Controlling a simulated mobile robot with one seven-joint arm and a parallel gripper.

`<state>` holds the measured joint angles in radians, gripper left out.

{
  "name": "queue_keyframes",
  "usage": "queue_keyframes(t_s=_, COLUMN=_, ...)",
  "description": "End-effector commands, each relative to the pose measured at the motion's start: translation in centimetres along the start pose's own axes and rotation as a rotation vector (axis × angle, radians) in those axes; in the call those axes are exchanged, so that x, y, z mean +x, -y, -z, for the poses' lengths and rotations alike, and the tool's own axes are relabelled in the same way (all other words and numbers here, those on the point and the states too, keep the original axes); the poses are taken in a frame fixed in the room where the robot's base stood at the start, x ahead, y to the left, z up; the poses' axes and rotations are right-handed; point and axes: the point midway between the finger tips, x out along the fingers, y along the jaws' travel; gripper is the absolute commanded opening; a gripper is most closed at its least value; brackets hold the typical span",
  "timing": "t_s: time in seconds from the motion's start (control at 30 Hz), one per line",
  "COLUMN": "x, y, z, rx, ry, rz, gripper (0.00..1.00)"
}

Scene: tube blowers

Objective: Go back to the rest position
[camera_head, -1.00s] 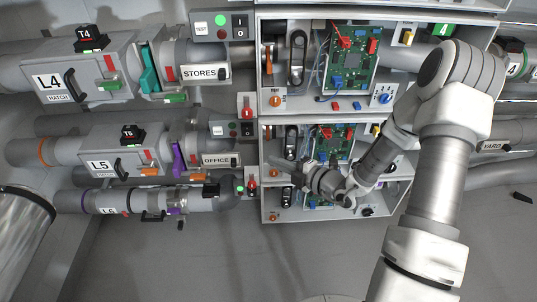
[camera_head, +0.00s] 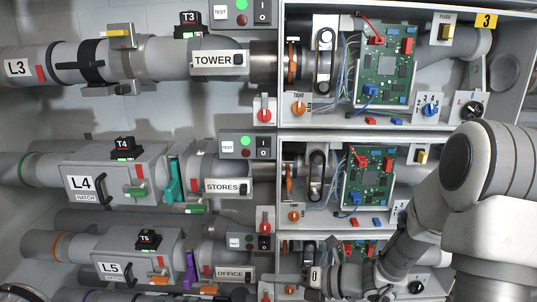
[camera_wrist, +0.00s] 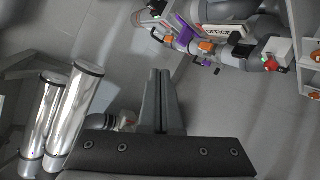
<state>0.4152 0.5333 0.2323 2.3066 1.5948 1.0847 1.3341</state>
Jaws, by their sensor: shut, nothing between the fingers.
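My gripper (camera_wrist: 160,74) shows in the wrist view with its two dark fingers together and nothing between them. It points over bare grey floor, apart from the tubes. In the head view my arm comes in from the right and bends down to the wrist at the lower middle, in front of the lowest visible open cabinet. The fingers are hard to make out there. No marker for a rest position shows.
Open cabinets with green circuit boards (camera_head: 387,78) (camera_head: 371,182) stand behind my arm.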

Motion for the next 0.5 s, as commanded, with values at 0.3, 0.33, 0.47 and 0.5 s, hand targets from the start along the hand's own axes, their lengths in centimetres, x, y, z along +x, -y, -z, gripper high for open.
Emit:
queue_keyframes(t_s=0.3, x=-3.4, y=-7.2, z=4.1, rx=-0.831, ry=-0.359, rz=0.001, gripper=0.00)
queue_keyframes(t_s=0.33, x=-3.8, y=-7.6, z=4.5, rx=-0.908, ry=-0.394, rz=-0.001, gripper=0.00)
queue_keyframes(t_s=0.47, x=-6.0, y=-9.2, z=6.0, rx=-1.235, ry=-0.544, rz=-0.015, gripper=0.00)
queue_keyframes(t_s=0.5, x=-6.7, y=-9.6, z=6.4, rx=-1.335, ry=-0.592, rz=-0.020, gripper=0.00)
